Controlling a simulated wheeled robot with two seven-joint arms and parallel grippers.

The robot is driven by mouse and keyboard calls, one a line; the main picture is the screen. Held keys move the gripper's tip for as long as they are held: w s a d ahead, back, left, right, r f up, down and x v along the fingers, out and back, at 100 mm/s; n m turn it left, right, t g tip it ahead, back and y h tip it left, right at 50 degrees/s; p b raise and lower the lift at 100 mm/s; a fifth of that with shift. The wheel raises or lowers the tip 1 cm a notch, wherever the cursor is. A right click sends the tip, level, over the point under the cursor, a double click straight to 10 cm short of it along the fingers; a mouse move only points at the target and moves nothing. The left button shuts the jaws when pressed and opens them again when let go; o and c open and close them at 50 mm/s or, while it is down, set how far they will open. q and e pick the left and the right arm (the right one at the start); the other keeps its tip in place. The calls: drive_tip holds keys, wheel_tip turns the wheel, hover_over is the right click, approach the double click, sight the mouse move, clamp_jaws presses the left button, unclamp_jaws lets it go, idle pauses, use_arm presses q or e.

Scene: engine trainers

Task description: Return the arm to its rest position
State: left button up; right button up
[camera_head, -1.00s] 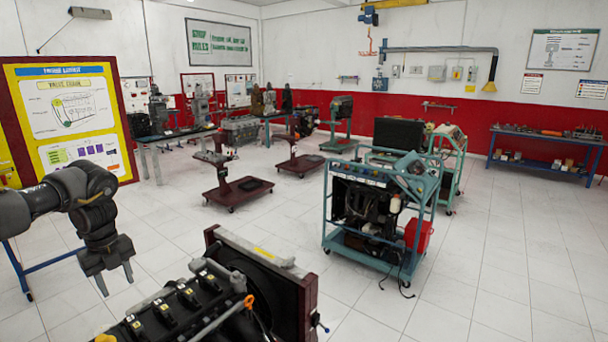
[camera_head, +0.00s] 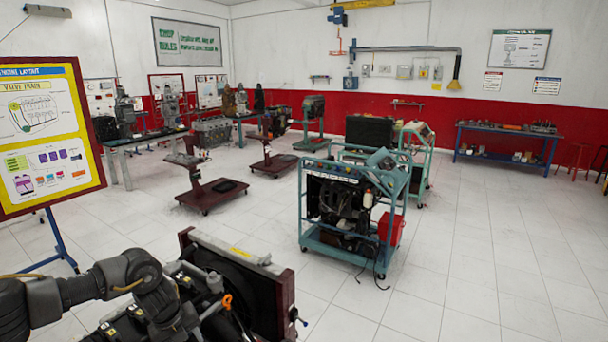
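My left arm (camera_head: 138,276) is dark grey and comes in from the lower left. It bends at a joint and drops to the bottom edge, in front of the near engine. Its gripper fingers do not show; that end of the arm is at or below the bottom edge. I cannot see anything held. My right arm and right gripper are not in view.
A dark engine (camera_head: 120,325) with a framed radiator (camera_head: 248,290) stands close in front of the arm. A teal engine cart (camera_head: 312,232) stands mid-room. White floor (camera_head: 460,255) is clear at right.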

use_arm(q)
drive_tip(key=s+d+f+h, duration=0.1)
drive_tip(key=s+d+f, duration=0.15)
drive_tip(key=d, duration=0.45)
drive_tip(key=s+d+f+h, duration=0.1)
drive_tip(key=d+f, duration=0.2)
drive_tip(key=d, duration=0.4)
drive_tip(key=s+d+r+n+t+h, duration=0.1)
drive_tip(key=s+d+n+t+h, duration=0.15)
drive_tip(key=s+d+n, duration=0.35)
drive_tip(key=s+d+r+n+t+h, duration=0.1)
drive_tip(key=s+d+r+n+t, duration=0.15)
drive_tip(key=s+d, duration=0.45)
drive_tip(key=s+a+f+n+g+y, duration=0.35)
drive_tip(key=s+a+n+y, duration=0.35)
drive_tip(key=s+a+n, duration=1.3)
wheel_tip(320, 180, down, 32)
drive_tip(key=m+b, duration=0.2)
drive_tip(key=b, duration=0.6)
drive_tip(key=s+a+f+g+b, duration=0.1)
drive_tip(key=s+f+b, duration=0.2)
drive_tip(key=s+f, duration=0.5)
drive_tip(key=s+a+f+g+b, duration=0.1)
drive_tip(key=s+f, duration=0.7)
drive_tip(key=f, duration=0.8)
drive_tip(key=shift+s+a+f+b, duration=0.2)
drive_tip(key=shift+a+f+b, duration=0.35)
drive_tip(key=shift+b, duration=0.65)
